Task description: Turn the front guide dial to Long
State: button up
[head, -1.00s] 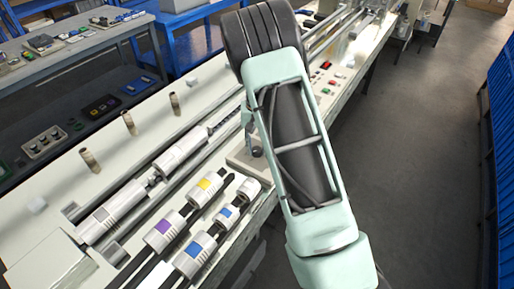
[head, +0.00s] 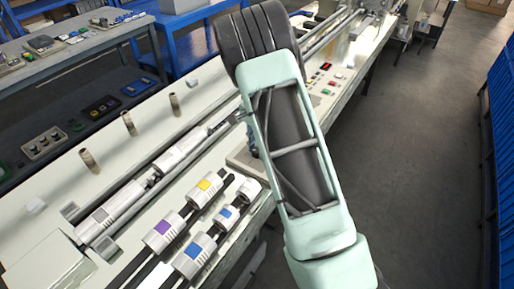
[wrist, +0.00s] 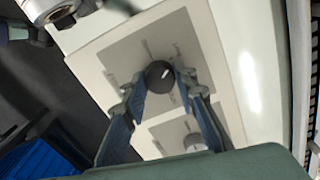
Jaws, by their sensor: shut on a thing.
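My gripper (wrist: 160,84) is shut on this dial, one finger on each side. The white mark points toward the right finger. I cannot read any labels on the plate. In the head view my arm hides the dial and most of the gripper.
A second, lighter knob (wrist: 195,142) sits on another plate close to my right finger. In the head view several rolls with coloured labels, such as a purple-labelled roll (head: 162,230), lie on the machine's rods. Open floor (head: 420,170) lies to the right.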

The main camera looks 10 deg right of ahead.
jog(key=shift+m, duration=0.4)
jog(key=o, duration=1.2)
jog(key=shift+c, duration=0.2)
jog(key=shift+r, duration=0.1)
notch_tip(320, 180, up, 12)
